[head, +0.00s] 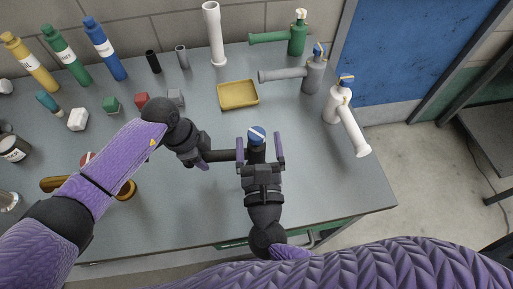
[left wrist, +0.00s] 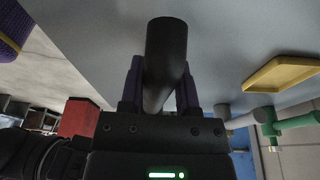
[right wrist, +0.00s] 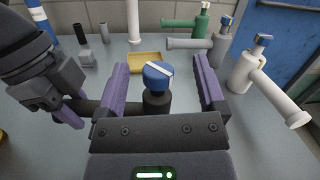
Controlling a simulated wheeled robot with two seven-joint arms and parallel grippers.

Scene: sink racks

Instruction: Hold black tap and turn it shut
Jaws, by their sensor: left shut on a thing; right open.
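The black tap stands on the grey counter (head: 330,185), with its dark spout (head: 222,155) pointing left and a blue knob with a white stripe (head: 256,134) on top. My left gripper (head: 205,158) is shut on the spout; the left wrist view shows the spout (left wrist: 165,45) between its purple fingers. My right gripper (head: 260,140) is open, with one finger on each side of the knob and a gap to both. In the right wrist view the blue knob (right wrist: 158,75) sits between the spread fingers, above the black tap body (right wrist: 157,104).
Green (head: 297,38), grey (head: 313,72) and white (head: 338,103) taps stand at the back right. A yellow tray (head: 238,94) lies behind the black tap. Bottles (head: 104,50), small blocks and a white upright pipe (head: 214,35) occupy the back and left. The counter's right front is clear.

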